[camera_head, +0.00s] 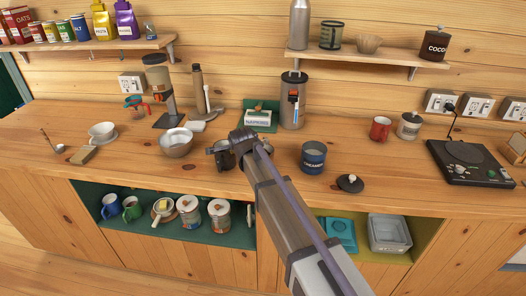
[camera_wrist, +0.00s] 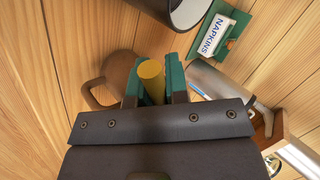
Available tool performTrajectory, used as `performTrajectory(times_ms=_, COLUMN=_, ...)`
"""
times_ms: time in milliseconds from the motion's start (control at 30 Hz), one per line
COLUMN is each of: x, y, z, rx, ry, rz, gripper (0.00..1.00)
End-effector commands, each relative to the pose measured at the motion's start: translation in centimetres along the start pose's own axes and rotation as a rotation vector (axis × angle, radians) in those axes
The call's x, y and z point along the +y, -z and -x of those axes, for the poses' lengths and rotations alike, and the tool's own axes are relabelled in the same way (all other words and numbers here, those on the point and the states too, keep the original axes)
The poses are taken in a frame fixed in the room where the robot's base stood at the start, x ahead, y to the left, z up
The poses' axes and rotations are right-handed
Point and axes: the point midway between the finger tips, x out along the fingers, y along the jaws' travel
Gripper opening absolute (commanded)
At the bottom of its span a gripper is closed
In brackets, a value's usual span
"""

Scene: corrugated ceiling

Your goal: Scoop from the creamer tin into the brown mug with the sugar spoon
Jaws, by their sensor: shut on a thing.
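My gripper (camera_wrist: 153,88) has green fingers shut on a round, yellowish handle (camera_wrist: 152,74), which fits the sugar spoon. Its bowl end is hidden. The brown mug (camera_wrist: 116,68) shows just beyond the fingers in the wrist view, with its handle to the left. In the head view the dark mug (camera_head: 221,158) stands on the counter at the end of my arm, partly covered by it. I cannot tell whether the spoon is inside it. The blue creamer tin (camera_head: 313,161) stands open to the right of my gripper, with its dark lid (camera_head: 350,183) on the counter nearby.
A metal bowl (camera_head: 176,144) stands left of the mug. Behind are a napkin box (camera_head: 257,118) and a steel dispenser (camera_head: 293,108).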

Motion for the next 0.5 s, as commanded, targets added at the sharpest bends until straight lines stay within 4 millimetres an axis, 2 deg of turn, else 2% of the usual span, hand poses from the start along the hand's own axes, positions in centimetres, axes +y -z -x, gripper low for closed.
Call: performTrajectory(times_ms=500, x=0.41, y=-0.19, z=-0.45, rx=0.042, ry=0.001, rz=0.039, gripper=0.00)
